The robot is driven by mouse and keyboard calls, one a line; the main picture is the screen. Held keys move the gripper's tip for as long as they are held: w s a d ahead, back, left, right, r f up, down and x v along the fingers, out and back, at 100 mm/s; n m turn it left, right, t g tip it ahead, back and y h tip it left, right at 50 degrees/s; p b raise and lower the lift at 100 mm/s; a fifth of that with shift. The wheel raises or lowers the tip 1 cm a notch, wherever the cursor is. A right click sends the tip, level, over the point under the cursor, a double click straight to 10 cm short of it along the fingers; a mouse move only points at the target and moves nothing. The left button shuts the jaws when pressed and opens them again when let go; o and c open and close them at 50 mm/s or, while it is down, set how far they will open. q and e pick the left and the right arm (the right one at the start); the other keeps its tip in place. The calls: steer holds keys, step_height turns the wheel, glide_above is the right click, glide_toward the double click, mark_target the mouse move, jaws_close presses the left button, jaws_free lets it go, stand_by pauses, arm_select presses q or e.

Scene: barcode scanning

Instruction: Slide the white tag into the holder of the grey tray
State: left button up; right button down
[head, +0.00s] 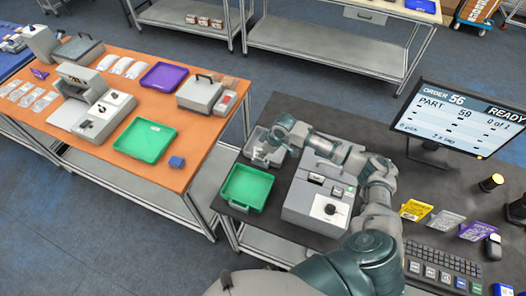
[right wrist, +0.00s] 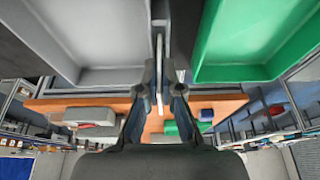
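The grey tray (head: 252,145) sits at the left end of the dark table in the head view, behind the green tray. In the right wrist view the grey tray (right wrist: 105,77) fills the upper left. My right gripper (head: 264,153) reaches over the grey tray's right part. In the right wrist view my right gripper (right wrist: 161,85) has its fingers close together on a thin white tag (right wrist: 160,50), seen edge-on. The tag stands upright near the gap between the grey and green trays. The tray's holder cannot be made out. My left gripper is not in view.
The green tray (head: 247,187) is just in front of the grey one. A grey machine (head: 320,195) stands right of the trays, under my right arm. A monitor (head: 460,118), keyboard (head: 442,268) and coloured cards (head: 415,210) are at the right. An orange table (head: 190,150) stands across a gap.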

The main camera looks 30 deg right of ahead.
steer(key=shift+s+d+f, duration=0.2)
steer(key=shift+d+f, duration=0.1)
steer(key=shift+f, duration=0.1)
steer(key=shift+w, duration=0.1)
steer(key=c, duration=1.2)
jaws_free()
steer(key=shift+c, duration=0.2)
steer(key=shift+a, duration=0.2)
steer(key=shift+r, duration=0.2)
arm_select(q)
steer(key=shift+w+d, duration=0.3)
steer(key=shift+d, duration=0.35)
arm_select(e)
steer(key=v, duration=1.1)
steer(key=shift+d+r, duration=0.2)
steer(key=shift+r, duration=0.1)
steer(key=shift+f, duration=0.1)
